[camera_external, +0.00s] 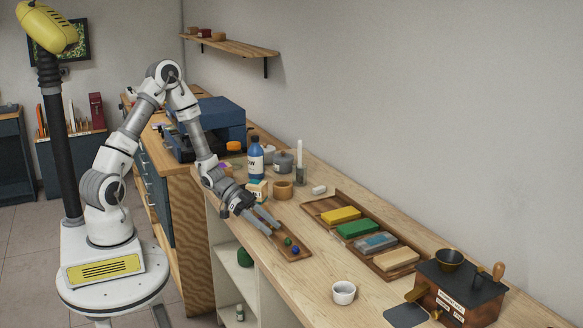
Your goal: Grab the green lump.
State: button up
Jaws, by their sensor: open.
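A small round green lump (288,241) sits on a narrow wooden board (303,252) near the front edge of the workbench. A small dark blue lump (295,250) lies close beside it. My gripper (275,229) reaches over the bench from the left, its two grey fingers apart and pointing towards the green lump. The fingertips are just to the left of the lump, and nothing shows between them. I cannot tell their exact height above the board.
A wooden tray (312,206) holds yellow, green, grey-blue and tan blocks. A white cup (343,292) stands in front. A wooden cup (282,190), a blue bottle (255,160) and a candle (300,160) stand behind my gripper. A dark grinder-like box (460,290) is at right.

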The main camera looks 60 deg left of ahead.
aim_at(281, 243)
jog(key=x, duration=0.5)
jog(key=shift+w+d+b, duration=0.1)
jog(key=shift+d+b, duration=0.05)
jog(key=shift+b, duration=0.2)
grip_shut()
